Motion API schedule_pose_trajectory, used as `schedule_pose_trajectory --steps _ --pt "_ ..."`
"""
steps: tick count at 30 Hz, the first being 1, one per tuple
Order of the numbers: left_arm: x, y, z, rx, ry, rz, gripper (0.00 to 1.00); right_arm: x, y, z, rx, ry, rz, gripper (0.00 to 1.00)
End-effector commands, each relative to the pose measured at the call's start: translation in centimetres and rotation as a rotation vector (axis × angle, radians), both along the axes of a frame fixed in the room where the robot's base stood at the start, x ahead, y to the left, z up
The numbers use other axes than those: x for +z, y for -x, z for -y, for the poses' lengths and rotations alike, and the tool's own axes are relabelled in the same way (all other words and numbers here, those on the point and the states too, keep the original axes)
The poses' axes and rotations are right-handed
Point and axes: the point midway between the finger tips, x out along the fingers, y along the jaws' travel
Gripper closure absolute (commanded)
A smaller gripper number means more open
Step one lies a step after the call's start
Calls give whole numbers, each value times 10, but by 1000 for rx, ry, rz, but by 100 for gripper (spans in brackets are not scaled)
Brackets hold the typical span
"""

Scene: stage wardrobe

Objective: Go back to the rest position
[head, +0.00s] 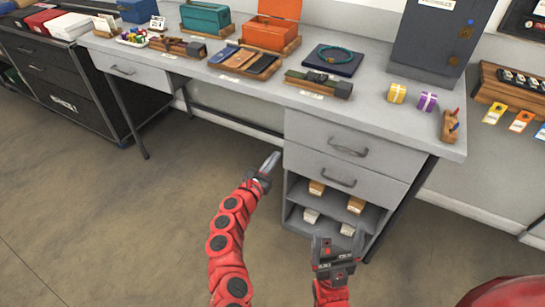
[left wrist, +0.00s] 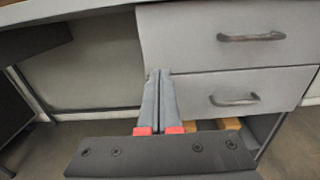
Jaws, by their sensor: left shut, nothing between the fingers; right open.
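My left gripper (head: 268,165) is shut and empty in front of the desk, just left of its drawer unit. In the left wrist view its fingers (left wrist: 160,100) are pressed together, with the drawer fronts behind them. My right gripper (head: 335,250) is open in front of the lower shelves, at the bottom right of the head view. No object shows between its fingers. Both arms are red and reach in from the bottom of the head view.
The grey desk (head: 365,112) stands ahead, with two shut drawers (head: 345,150) above open shelves holding small boxes (head: 356,205). Its top carries an orange box (head: 270,33), a teal box (head: 205,18) and a grey cabinet (head: 430,40). The floor (head: 110,220) at left is clear.

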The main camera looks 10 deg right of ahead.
Motion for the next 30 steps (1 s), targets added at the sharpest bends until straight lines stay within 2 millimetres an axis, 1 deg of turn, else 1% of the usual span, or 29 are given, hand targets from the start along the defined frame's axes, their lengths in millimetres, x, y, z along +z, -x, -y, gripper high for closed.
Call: schedule_pose_trajectory --steps 3,10,11,12,14,17,18,20,21,23,24,26,27,29,30 --pt "-1 6 -2 -1 1 -4 100 3 0 0 0 0 0 12" --pt "-4 7 -5 4 -8 -5 100 3 0 0 0 0 0 12" --pt "-7 7 -6 11 -19 -7 100 3 0 0 0 0 0 12" --pt "-14 7 -10 29 -45 -13 100 4 0 0 0 0 0 12" --pt "-33 7 -22 77 -116 -26 100 6 0 0 0 0 0 12" --pt "-80 11 -61 200 -332 -56 100 11 0 0 0 0 0 12" --pt "-100 16 -84 261 -451 -66 100 14 0 0 0 0 0 12" --pt "-127 27 -125 360 -660 -76 100 18 0 0 0 0 0 12" --pt "-140 37 -156 423 -811 -76 100 21 0 0 0 0 0 12" --pt "-146 55 -204 521 -1053 -64 100 25 0 0 0 0 0 12" --pt "-142 68 -235 587 -1222 -44 100 28 0 0 0 0 0 12" --pt "-122 88 -279 689 -1478 0 100 32 0 0 0 0 0 12" --pt "-102 102 -302 756 -1647 39 100 35 0 0 0 0 0 12" --pt "-64 124 -328 865 -1885 110 100 39 0 0 0 0 0 12" --pt "-36 138 -338 941 -2031 166 100 42 0 0 0 0 0 12"
